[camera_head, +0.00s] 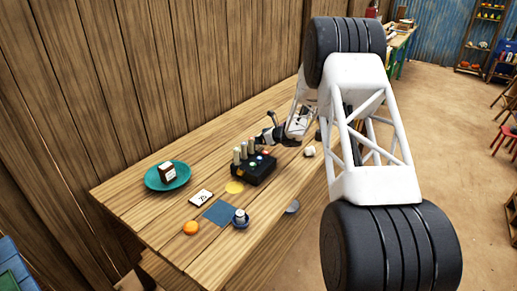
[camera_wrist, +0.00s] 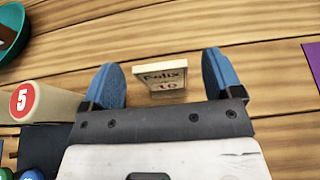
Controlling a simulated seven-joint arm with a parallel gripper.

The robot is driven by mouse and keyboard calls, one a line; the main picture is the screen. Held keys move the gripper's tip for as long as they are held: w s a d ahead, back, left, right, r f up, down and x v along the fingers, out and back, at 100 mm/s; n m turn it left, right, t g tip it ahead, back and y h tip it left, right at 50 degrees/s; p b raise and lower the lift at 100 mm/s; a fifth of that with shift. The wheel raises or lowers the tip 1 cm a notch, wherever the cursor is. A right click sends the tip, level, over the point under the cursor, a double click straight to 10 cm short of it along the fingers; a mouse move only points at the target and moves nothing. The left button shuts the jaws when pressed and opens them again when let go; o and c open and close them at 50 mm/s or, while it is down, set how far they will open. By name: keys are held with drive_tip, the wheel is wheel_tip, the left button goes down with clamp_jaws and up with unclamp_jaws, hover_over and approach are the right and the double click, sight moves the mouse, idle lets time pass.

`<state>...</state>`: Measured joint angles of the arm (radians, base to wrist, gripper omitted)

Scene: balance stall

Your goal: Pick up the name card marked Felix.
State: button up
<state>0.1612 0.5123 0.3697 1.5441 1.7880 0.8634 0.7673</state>
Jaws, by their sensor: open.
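The name card (camera_wrist: 161,77) marked Felix, with a red 10 under the name, shows in the wrist view. It is a pale, thick card on the wooden table, its lettered face toward the camera. My gripper (camera_wrist: 163,72) is open, with one blue finger to the left of the card and one to the right. There is a gap on each side, and neither finger appears to touch it. In the head view my gripper (camera_head: 270,132) is low over the far part of the table, behind the black box. I cannot make out the Felix card there.
The black box (camera_head: 252,172) with pale pegs stands close to my gripper; a peg marked 5 (camera_wrist: 38,102) is left of the fingers.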

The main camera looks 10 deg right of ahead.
drive_tip(key=shift+x, duration=0.75)
drive_tip(key=shift+r, duration=0.1)
drive_tip(key=c, duration=1.2)
drive_tip(key=shift+c, duration=0.2)
drive_tip(key=shift+r, duration=5)
